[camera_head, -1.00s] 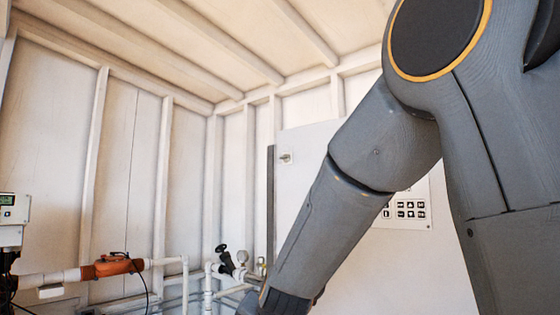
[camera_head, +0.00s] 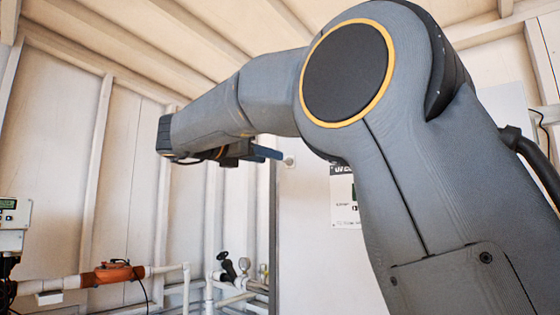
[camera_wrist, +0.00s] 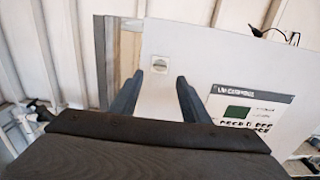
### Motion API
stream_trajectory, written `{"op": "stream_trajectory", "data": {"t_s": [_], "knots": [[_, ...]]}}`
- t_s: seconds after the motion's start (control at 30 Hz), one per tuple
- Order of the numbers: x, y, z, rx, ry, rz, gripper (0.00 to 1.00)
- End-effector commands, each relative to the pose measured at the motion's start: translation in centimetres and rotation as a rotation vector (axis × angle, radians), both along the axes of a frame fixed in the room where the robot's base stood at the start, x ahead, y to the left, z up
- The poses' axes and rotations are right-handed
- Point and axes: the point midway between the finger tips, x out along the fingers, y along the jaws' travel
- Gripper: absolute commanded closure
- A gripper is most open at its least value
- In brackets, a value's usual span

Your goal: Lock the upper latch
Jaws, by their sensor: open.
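The upper latch (camera_wrist: 160,65) is a small pale square fitting with a central knob, near the upper left edge of a white cabinet panel (camera_wrist: 200,50). In the head view the latch (camera_head: 289,160) shows just right of my fingertips. My gripper (camera_wrist: 160,82) is open and empty. In the wrist view its two dark fingers point toward the panel, with the latch between and slightly beyond their tips. In the head view my gripper (camera_head: 268,152) is raised level with the latch, apparently short of it. I cannot tell whether the latch is turned.
A dark vertical strip (camera_wrist: 100,60) and a tan gap are to the left. White pipes with a black-handled valve (camera_head: 228,266) and an orange device (camera_head: 118,271) are low at left.

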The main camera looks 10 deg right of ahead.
Motion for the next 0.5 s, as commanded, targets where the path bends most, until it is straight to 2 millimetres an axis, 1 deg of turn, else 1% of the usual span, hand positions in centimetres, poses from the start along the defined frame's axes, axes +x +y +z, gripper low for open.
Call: {"op": "stream_trajectory", "data": {"t_s": [0.1,0.3,0.5], "knots": [[1.0,-1.7,0.2,-0.003,0.002,-0.003,0.58],[2.8,-4.0,0.2,-0.005,0.004,-0.002,0.58],[3.7,-5.2,0.1,-0.005,0.002,0.000,0.58]]}}
